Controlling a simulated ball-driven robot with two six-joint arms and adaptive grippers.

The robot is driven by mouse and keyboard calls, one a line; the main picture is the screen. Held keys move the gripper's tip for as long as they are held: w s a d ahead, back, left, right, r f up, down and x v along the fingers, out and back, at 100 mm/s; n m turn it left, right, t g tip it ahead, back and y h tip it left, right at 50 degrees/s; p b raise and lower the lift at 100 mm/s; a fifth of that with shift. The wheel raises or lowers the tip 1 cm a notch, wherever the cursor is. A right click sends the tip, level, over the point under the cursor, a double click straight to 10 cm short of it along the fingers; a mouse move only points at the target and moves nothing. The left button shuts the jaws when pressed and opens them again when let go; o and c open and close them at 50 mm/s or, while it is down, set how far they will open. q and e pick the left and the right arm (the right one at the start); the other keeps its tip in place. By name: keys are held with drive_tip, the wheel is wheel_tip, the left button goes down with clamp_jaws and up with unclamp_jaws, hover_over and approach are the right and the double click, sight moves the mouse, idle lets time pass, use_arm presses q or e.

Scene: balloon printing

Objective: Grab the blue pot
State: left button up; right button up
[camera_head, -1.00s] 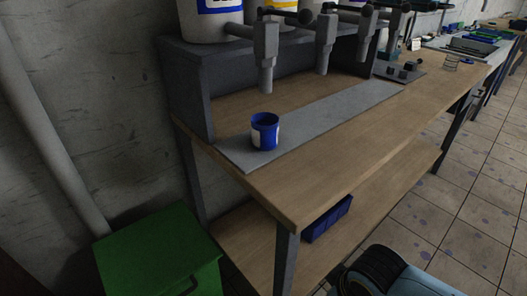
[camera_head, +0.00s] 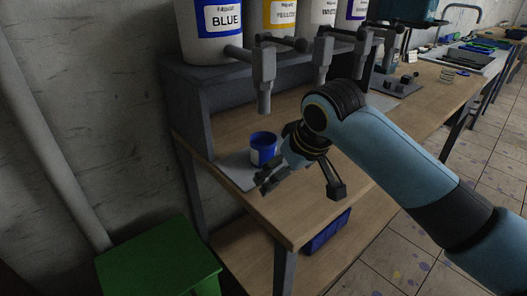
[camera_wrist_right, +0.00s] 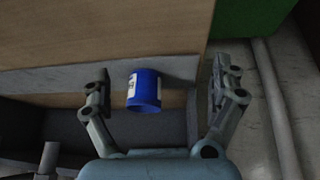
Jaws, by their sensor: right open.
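The blue pot (camera_head: 263,146) with a white label stands on the grey strip on the workbench, below the tap of the container labelled BLUE. My right gripper (camera_head: 303,187) is open just to the right of the pot in the head view, with its fingers spread. In the right wrist view the pot (camera_wrist_right: 144,90) shows between the two spread fingers of my right gripper (camera_wrist_right: 163,88), with a gap on each side, closer to the left finger. My left gripper is not in view.
A grey shelf (camera_head: 190,105) with taps and large paint containers (camera_head: 216,50) stands behind the pot. A blue crate (camera_head: 325,231) sits on the lower shelf.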

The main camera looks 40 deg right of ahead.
approach(265, 150)
wheel_tip(265, 150, down, 3)
drive_tip(key=w+d, duration=0.1)
drive_tip(key=shift+m+t, duration=0.5)
drive_tip(key=x, duration=0.3)
drive_tip(key=w+x, duration=0.1)
drive_tip(key=shift+d+r, duration=0.1)
drive_tip(key=shift+d, duration=0.05)
drive_tip(key=x, duration=0.6)
drive_tip(key=shift+s+d+b, duration=0.1)
drive_tip(key=shift+d+b, duration=0.1)
drive_tip(key=shift+b, duration=0.1)
drive_tip(key=c, duration=1.4)
drive_tip(key=shift+c, duration=0.7)
drive_tip(key=shift+r, duration=0.1)
